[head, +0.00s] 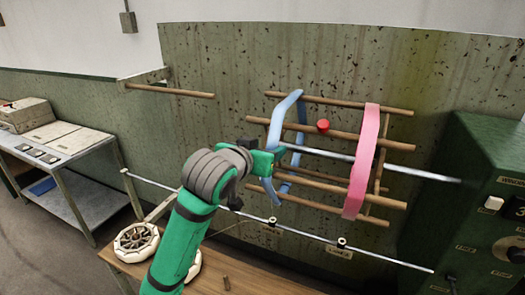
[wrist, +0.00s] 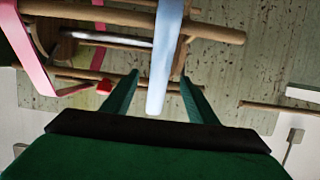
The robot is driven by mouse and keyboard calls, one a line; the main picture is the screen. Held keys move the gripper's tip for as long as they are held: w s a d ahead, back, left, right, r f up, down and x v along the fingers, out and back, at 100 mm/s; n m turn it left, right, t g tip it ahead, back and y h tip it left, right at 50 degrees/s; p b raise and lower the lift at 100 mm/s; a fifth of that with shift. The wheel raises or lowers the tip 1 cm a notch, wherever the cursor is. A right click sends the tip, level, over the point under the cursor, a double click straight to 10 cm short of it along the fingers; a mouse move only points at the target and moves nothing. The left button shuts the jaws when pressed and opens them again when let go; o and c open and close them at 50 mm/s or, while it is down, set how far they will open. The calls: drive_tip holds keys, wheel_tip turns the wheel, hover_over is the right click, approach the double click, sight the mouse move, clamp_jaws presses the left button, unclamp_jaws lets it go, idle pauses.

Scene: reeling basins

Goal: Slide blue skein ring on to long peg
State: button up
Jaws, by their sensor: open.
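The blue skein ring (head: 281,112) hangs around the wooden bars of the reel, near its left end. It also shows as a pale blue strip in the wrist view (wrist: 165,60). My gripper (head: 278,156) is at the left end of the reel, beside the ring. In the wrist view my gripper (wrist: 160,82) is open, with the strip between its two green fingers; whether they touch it I cannot tell. A long wooden peg (head: 180,92) sticks out level from a bracket on the wall, left of the reel, and is bare. It seems to show at the right of the wrist view (wrist: 280,108).
A pink ring (head: 361,160) hangs around the right part of the reel (head: 345,135). A red knob (head: 323,125) sits by the bars. A metal rod (head: 300,234) runs below. A green machine (head: 470,190) stands at right. The wall between peg and reel is clear.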

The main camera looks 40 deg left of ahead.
sight(272, 146)
drive_tip(key=shift+x, duration=2.1)
drive_tip(key=shift+d, duration=0.1)
clamp_jaws()
